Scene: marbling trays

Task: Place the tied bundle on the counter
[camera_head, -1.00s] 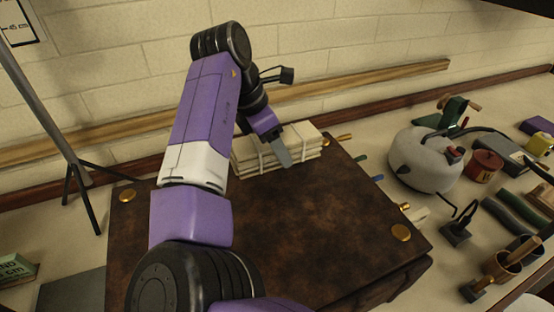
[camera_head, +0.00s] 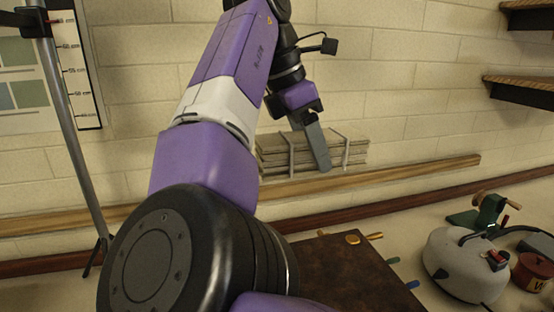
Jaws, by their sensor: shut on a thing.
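The tied bundle (camera_head: 347,155) is a flat stack of pale sheets or boards bound with two light straps. My gripper (camera_head: 320,160) is shut on its near side, with one grey finger showing in front of the stack. The bundle hangs roughly level in the air, seen against the wall above the wooden rail. The far finger is hidden behind the bundle. The counter (camera_head: 408,248) is the pale surface along the wall, below and to the right of the bundle.
A brown board-topped block (camera_head: 335,275) with brass corners and coloured handles stands below on the counter. A grey kettle-like pot (camera_head: 462,268), a red tin (camera_head: 535,272) and a green clamp-like tool (camera_head: 482,215) stand at right. A metal stand (camera_head: 68,120) is at left. Shelves (camera_head: 520,90) jut out upper right.

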